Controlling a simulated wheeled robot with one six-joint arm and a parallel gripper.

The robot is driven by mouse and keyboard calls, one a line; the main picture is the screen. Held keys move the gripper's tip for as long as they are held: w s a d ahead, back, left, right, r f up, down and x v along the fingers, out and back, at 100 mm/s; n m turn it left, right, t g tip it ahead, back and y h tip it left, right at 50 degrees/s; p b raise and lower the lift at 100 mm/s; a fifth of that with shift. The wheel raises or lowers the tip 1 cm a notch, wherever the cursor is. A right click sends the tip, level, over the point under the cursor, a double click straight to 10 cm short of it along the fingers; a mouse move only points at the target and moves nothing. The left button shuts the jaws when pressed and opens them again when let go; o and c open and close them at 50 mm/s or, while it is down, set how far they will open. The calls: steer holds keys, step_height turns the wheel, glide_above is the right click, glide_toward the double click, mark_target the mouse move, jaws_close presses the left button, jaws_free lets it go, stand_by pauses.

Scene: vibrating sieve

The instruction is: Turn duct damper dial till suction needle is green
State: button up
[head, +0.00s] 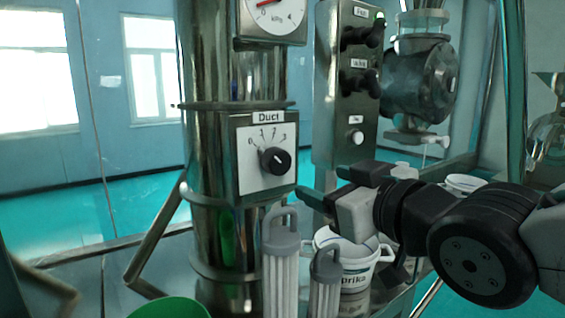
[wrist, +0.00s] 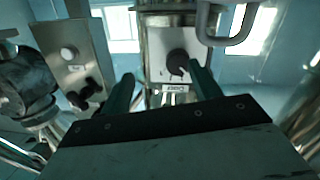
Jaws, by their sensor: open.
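The duct damper dial (head: 275,160) is a black knob with a pale pointer mark on a white plate labelled "Duct", fixed to the shiny vertical pipe. In the wrist view the dial (wrist: 178,62) appears upside down, ahead of and between my fingers, nearer the right one. My gripper (head: 320,182) is open and empty, to the right of the dial and slightly lower, apart from it. Its two dark fingers also show in the wrist view (wrist: 162,82). The suction gauge (head: 272,14), marked kPa, is above; its top is cut off. A red needle shows at its upper left; no green zone is visible.
A steel control box (head: 345,110) with black knobs and a white button stands right of the pipe. Below are grey-handled filter cartridges (head: 280,240) and a white paprika bucket (head: 352,268). A green round object (head: 170,308) is at the bottom edge.

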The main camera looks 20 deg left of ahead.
mark_target(282, 162)
steer(key=shift+n+y, duration=0.5)
steer(key=shift+y, duration=0.3)
steer(key=w+a, duration=0.1)
steer(key=a, duration=0.1)
steer(key=w+a+r, duration=0.1)
steer(key=a, duration=0.2)
steer(key=w+a, duration=0.1)
steer(key=a, duration=0.2)
steer(key=shift+w+a+r, duration=0.15)
steer(key=shift+w+r, duration=0.15)
steer(key=shift+c, duration=0.3)
steer(key=c, duration=0.9)
